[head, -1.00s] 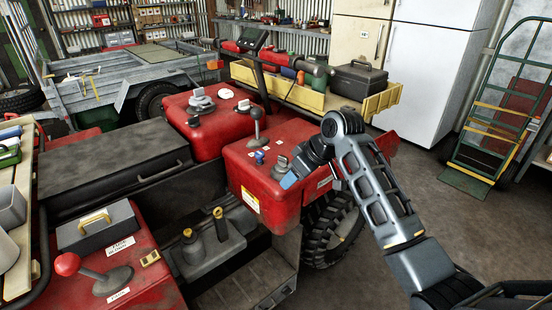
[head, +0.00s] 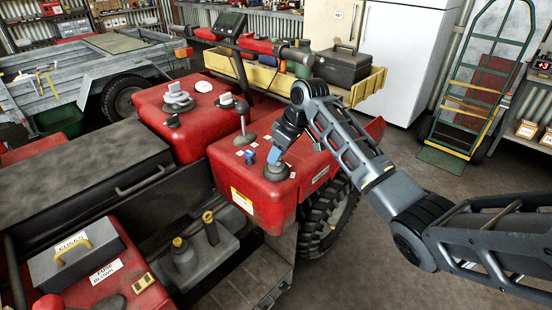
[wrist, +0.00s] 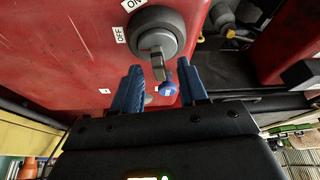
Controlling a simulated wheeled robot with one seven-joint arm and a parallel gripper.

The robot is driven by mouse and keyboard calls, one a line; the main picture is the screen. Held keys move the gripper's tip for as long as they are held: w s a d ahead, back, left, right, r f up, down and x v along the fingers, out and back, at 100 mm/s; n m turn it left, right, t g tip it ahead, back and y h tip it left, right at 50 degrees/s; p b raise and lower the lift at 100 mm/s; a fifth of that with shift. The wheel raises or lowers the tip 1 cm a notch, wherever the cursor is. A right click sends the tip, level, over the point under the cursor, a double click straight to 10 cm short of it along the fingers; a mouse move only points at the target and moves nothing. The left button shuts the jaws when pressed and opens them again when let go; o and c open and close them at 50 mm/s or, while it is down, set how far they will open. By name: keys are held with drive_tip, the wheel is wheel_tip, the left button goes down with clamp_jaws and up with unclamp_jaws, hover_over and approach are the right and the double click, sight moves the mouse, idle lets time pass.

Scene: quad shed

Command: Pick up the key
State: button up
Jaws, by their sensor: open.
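The key (wrist: 155,62) is a grey, flat-handled piece standing in a round dark grey switch (wrist: 172,22) marked ON and OFF, in the wrist view. The switch sits on a red panel, and its base shows in the head view (head: 278,174) under my fingers. My gripper (wrist: 158,70) is open, with its blue fingertips apart on either side of the key's lower end. I cannot tell whether they touch it.
A tall grey lever (head: 243,122) stands left of my gripper on the red housing. A yellow tray (head: 365,90) holding a dark toolbox (head: 341,66) is behind.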

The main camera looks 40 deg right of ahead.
drive_tip(key=shift+x, duration=0.95)
clamp_jaws()
